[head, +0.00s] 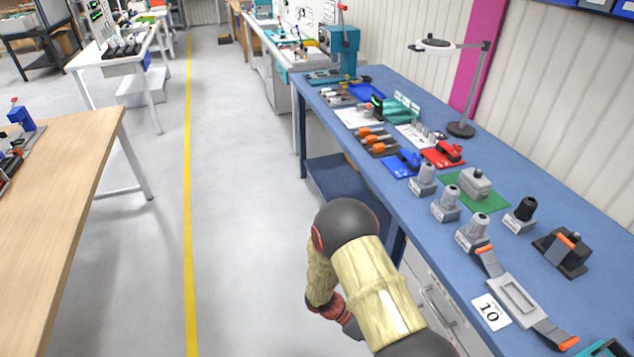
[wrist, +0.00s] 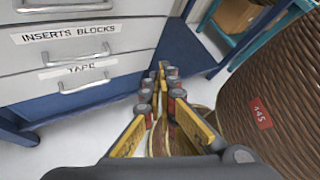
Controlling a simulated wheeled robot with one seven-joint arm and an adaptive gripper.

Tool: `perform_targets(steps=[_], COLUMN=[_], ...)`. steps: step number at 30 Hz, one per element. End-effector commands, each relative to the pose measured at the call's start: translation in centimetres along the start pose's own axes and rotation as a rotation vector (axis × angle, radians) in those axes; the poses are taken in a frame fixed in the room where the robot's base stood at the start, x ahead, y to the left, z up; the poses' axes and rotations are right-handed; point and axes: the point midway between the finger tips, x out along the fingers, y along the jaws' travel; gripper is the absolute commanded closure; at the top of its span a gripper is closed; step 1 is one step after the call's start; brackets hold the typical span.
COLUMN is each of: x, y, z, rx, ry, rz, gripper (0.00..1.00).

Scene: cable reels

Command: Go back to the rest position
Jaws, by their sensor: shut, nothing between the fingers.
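My gripper (wrist: 160,72) shows in the wrist view with its yellow fingers pointing away from the camera. The fingertips meet and hold nothing. It is in front of a drawer cabinet (wrist: 110,47) and to the left of a large brown ribbed reel (wrist: 285,105) with a red tag. In the head view my arm hangs down beside the blue workbench (head: 398,95), over its left edge and the aisle. The gripper itself is not clearly visible there.
The cabinet drawers are labelled "INSERTS BLOCKS" and "TAPE". Tools, grey holders and a desk lamp (head: 460,129) stand on the blue bench. A wooden table (head: 75,165) is at left. The floor (head: 240,150) between them is clear, with a yellow line (head: 188,180).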

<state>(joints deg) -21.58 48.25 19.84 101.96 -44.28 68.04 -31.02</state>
Motion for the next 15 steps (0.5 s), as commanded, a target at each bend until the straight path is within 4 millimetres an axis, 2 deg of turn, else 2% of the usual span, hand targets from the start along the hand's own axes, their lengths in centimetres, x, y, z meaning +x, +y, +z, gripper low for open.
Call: perform_targets(steps=[1,3,15], x=[-1.2,-2.6,-10.0], y=[-0.9,-2.3,-9.1], z=[1.2,2.3,8.9], rx=[0.087,0.203,0.775], ry=[0.057,0.133,0.531], rz=[-0.013,-0.035,-0.177], gripper=[1.0,1.0,1.0])
